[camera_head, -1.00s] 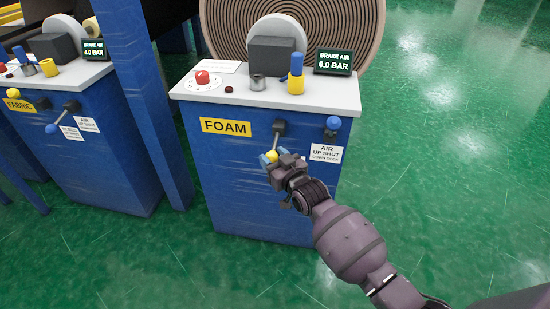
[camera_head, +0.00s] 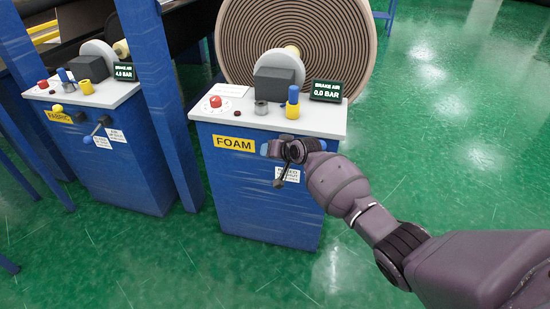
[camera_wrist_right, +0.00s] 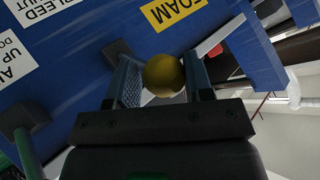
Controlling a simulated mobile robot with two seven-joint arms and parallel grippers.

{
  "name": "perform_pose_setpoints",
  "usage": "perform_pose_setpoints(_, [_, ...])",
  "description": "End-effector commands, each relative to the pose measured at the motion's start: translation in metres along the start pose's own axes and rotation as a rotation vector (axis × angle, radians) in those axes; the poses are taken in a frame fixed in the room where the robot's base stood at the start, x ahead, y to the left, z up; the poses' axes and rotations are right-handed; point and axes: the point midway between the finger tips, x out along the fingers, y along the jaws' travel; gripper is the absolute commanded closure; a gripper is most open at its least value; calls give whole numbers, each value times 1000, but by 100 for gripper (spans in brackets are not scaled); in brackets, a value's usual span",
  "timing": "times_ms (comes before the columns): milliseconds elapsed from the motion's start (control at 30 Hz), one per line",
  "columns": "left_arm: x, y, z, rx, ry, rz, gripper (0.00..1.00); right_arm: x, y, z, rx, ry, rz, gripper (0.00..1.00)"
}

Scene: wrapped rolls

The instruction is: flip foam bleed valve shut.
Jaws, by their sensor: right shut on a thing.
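The FOAM cabinet (camera_head: 265,215) is blue with a yellow FOAM label (camera_head: 233,144). My right gripper (camera_head: 271,149) is at its front, right of that label and about level with it. In the right wrist view its fingers (camera_wrist_right: 162,85) are shut around the yellow ball knob (camera_wrist_right: 163,73) of a valve lever. In the head view the gripper hides the knob and most of the lever. A white BLEED label (camera_head: 288,174) is partly covered below the gripper. A blue knob (camera_head: 323,145) shows to the right. My left gripper is not in view.
The FOAM brake air display (camera_head: 326,91) reads 0.0 BAR. A red button (camera_head: 215,101) and a blue and yellow fitting (camera_head: 292,103) stand on the top. The FABRIC cabinet (camera_head: 135,170) with similar levers is to the left, past a blue post (camera_head: 160,100). Green floor is free at right.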

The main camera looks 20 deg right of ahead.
Motion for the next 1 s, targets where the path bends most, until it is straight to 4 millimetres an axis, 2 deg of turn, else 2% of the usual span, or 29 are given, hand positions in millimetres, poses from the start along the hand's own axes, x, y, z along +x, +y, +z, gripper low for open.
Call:
perform_pose_setpoints(33, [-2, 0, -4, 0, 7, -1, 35, -1, -11, -9, 25, -26, -16, 95])
perform_pose_setpoints(367, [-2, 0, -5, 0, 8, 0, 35, 0, -10, -29, 184, -199, -25, 96])
perform_pose_setpoints(700, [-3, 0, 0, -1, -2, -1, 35, 0, -9, -43, 175, -184, -27, 95])
perform_pose_setpoints(1000, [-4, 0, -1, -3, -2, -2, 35, 0, -9, -46, 174, -179, -28, 96])
